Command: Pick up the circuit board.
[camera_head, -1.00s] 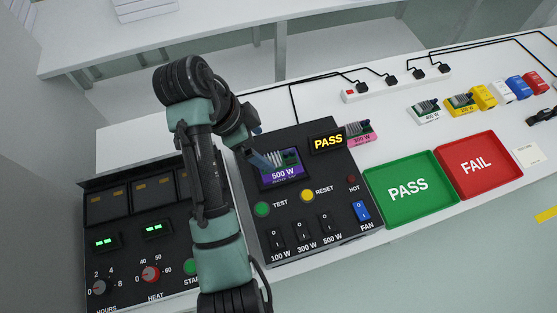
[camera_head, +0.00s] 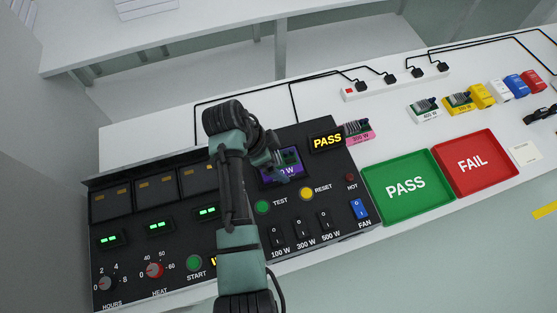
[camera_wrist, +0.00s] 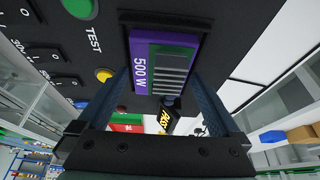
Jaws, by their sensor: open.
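The purple 500 W circuit board (camera_head: 294,172) sits in the recess of the black test panel (camera_head: 285,225), partly hidden by my gripper in the head view. In the wrist view the board (camera_wrist: 140,68) shows its purple label edge, green face and grey fins. My gripper (camera_head: 273,163) is at the board. In the wrist view my gripper (camera_wrist: 164,80) is open, with one blue finger on each side of the board. I cannot tell whether either finger touches it.
The panel display (camera_head: 327,141) reads PASS. A pink 300 W board (camera_head: 360,138) lies close behind it. The green PASS tray (camera_head: 380,205) and red FAIL tray (camera_head: 489,185) stand to the right. An oven-like panel (camera_head: 130,270) is at the left. White and yellow boards lie farther back.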

